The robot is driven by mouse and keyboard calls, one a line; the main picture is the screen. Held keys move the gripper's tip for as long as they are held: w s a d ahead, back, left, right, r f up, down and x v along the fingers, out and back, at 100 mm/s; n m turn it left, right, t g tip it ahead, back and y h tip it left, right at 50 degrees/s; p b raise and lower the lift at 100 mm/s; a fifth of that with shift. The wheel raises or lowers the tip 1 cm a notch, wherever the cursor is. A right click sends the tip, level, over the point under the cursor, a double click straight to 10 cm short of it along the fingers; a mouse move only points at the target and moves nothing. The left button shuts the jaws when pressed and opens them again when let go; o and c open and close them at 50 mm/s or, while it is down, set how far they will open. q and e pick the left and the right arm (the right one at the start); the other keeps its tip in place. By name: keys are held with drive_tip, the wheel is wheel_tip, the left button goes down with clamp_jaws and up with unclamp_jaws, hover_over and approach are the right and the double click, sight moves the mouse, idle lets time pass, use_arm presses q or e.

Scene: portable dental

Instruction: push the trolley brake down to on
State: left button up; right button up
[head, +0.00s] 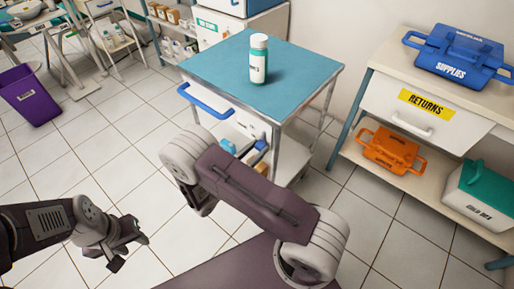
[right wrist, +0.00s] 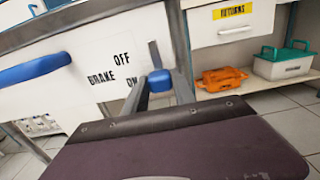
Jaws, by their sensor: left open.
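The trolley (head: 232,72) has a teal top and a white front panel. In the right wrist view, the brake lever's blue knob (right wrist: 160,80) sits at the low end of a dark vertical slot (right wrist: 154,52), about level with the ON label (right wrist: 132,82) and below the OFF label (right wrist: 122,58). My right gripper (right wrist: 161,88) has its two grey fingers apart, one on each side of the knob in the picture; I cannot tell whether they touch it. In the head view my arm hides it. My left gripper (head: 130,251) is open and empty above the floor, far from the trolley.
A green-and-white bottle (head: 259,60) stands on the trolley top. A blue handle (head: 205,101) sticks out of its front. To the right, a shelf unit (head: 375,100) carries a blue supplies box (head: 460,55) and an orange box (head: 388,150). A purple bin (head: 30,95) stands at left.

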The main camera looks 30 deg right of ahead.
drive_tip(key=o, duration=0.4)
drive_tip(key=shift+f, duration=0.2)
drive_tip(key=shift+c, duration=0.2)
drive_tip(key=shift+r, duration=0.1)
drive_tip(key=shift+a, duration=0.15)
drive_tip(key=p+v, duration=0.2)
drive_tip(key=v, duration=0.6)
drive_tip(key=shift+s+a, duration=0.2)
drive_tip(key=shift+a, duration=0.1)
